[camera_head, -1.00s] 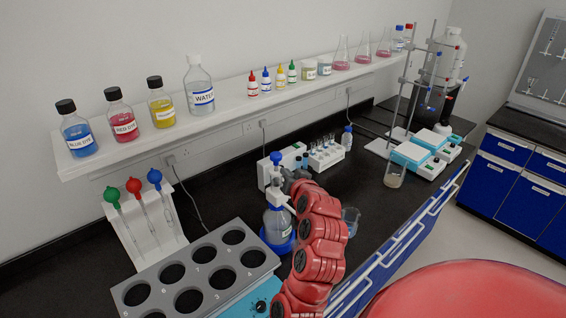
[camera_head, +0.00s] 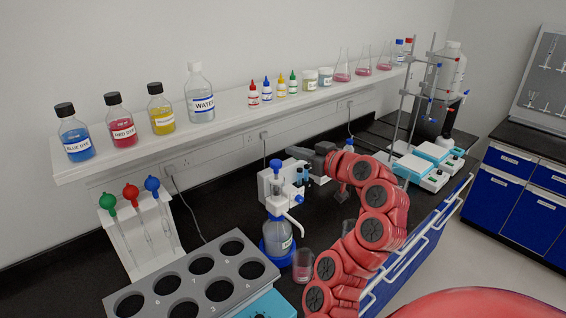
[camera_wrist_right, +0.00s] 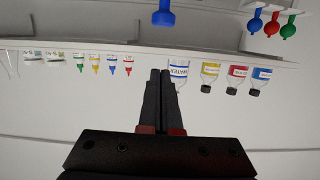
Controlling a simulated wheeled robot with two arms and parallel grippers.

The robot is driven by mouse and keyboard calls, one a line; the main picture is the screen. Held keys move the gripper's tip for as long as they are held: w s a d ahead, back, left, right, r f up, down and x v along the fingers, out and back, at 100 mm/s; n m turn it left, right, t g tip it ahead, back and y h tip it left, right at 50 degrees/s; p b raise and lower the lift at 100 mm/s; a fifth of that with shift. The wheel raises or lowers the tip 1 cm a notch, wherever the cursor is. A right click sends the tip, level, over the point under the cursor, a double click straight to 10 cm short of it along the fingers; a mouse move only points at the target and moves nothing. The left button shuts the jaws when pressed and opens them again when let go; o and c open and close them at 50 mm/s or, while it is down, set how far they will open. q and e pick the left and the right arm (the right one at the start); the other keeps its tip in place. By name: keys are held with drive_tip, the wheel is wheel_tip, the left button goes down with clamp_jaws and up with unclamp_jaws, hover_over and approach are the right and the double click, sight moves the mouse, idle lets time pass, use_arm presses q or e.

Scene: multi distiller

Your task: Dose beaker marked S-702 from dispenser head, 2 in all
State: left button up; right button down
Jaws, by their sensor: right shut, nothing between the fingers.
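The dispenser bottle (camera_head: 278,236) stands upright in a blue base, with its blue dispenser head (camera_head: 276,164) on top and a spout pointing right. A clear glass beaker (camera_head: 303,266) stands just right of the bottle, below the spout; it looks faintly pink and no marking is readable. My right gripper (camera_head: 292,151) is shut and empty, above and right of the dispenser head. In the right wrist view its fingers (camera_wrist_right: 164,73) are together, and the blue head (camera_wrist_right: 164,16) is at the top. My left gripper does not show.
A grey numbered rack (camera_head: 195,285) fills the front left, beside a white pipette stand (camera_head: 140,240). A white shelf (camera_head: 215,130) with bottles and flasks runs above the counter. A white device (camera_head: 270,185) stands behind the dispenser. Hotplates (camera_head: 420,165) stand at right.

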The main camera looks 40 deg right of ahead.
sight(280, 167)
drive_tip(key=w+f+p, duration=0.4)
drive_tip(key=w+f, duration=0.1)
drive_tip(key=shift+a, duration=0.25)
wheel_tip(280, 167, down, 3)
drive_tip(key=b, duration=0.4)
drive_tip(key=shift+r, duration=0.2)
drive_tip(key=shift+r, duration=0.1)
